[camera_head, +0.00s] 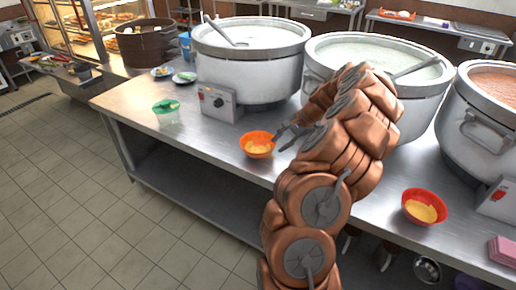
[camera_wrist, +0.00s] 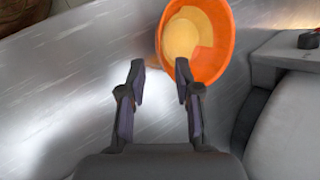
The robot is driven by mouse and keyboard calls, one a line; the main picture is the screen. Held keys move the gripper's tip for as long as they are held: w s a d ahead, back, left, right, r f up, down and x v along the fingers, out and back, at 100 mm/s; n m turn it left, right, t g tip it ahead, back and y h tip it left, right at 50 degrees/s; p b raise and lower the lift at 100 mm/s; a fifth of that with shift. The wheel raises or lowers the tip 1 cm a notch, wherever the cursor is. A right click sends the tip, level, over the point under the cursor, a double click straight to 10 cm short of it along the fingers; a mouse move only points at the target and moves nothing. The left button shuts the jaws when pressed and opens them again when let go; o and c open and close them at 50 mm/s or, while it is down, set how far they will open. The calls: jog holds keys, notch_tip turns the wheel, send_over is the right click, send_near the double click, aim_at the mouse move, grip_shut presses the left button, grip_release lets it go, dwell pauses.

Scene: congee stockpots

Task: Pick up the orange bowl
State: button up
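The orange bowl (camera_head: 258,151) stands upright on the steel counter, with yellow food in it. In the wrist view the orange bowl (camera_wrist: 217,50) is at the top, ahead and to the right of the fingers. My gripper (camera_head: 284,136) is just right of the bowl in the head view. In the wrist view my gripper (camera_wrist: 160,70) is open, with nothing between its fingers. The right fingertip overlaps the bowl's near left rim in the picture; I cannot tell if they touch.
A second, redder bowl (camera_head: 415,215) stands on the steel counter (camera_head: 225,145) at right. Large pots (camera_head: 250,75) line the back, with a control box (camera_head: 217,102) in front. The counter's front edge is close to the bowl.

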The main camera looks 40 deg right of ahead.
aim_at(268, 153)
jog(key=shift+p+x, duration=0.75)
jog(key=shift+x, duration=2.9)
grip_shut()
